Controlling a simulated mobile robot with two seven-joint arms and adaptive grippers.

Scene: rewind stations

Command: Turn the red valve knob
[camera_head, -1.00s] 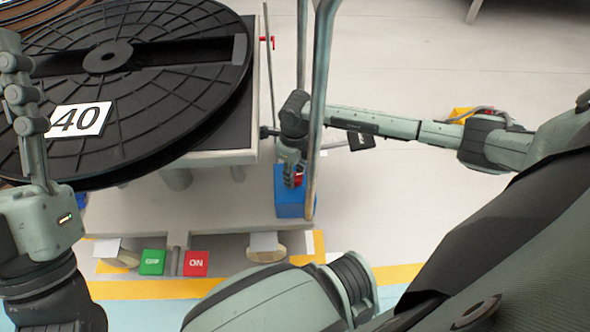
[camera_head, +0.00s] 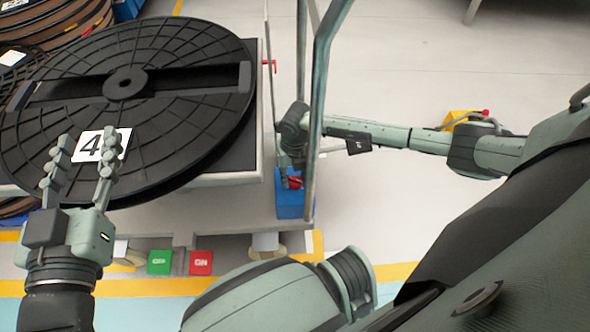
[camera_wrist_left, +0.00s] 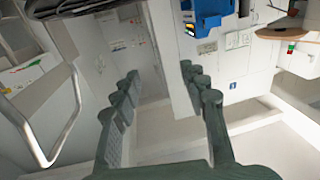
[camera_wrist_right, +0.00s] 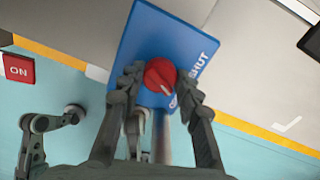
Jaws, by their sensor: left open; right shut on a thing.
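The red valve knob (camera_wrist_right: 160,75) sits on a blue box (camera_wrist_right: 150,35) with white lettering that includes "SHUT". In the right wrist view my right gripper (camera_wrist_right: 158,85) has its fingers on both sides of the knob and is shut on it. In the head view the knob (camera_head: 295,183) shows at the tip of my right gripper (camera_head: 286,170), above the blue box (camera_head: 290,204). My left gripper (camera_head: 85,165) is open and empty in front of the large black reel. In the left wrist view its fingers (camera_wrist_left: 160,105) stand apart with nothing between them.
The black reel (camera_head: 190,120) with a partly covered number label lies on a pale stand. A metal rail (camera_head: 318,90) rises beside my right gripper. Green (camera_head: 159,262) and red "ON" (camera_head: 201,262) buttons are at the stand's foot. The floor at right is mostly clear.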

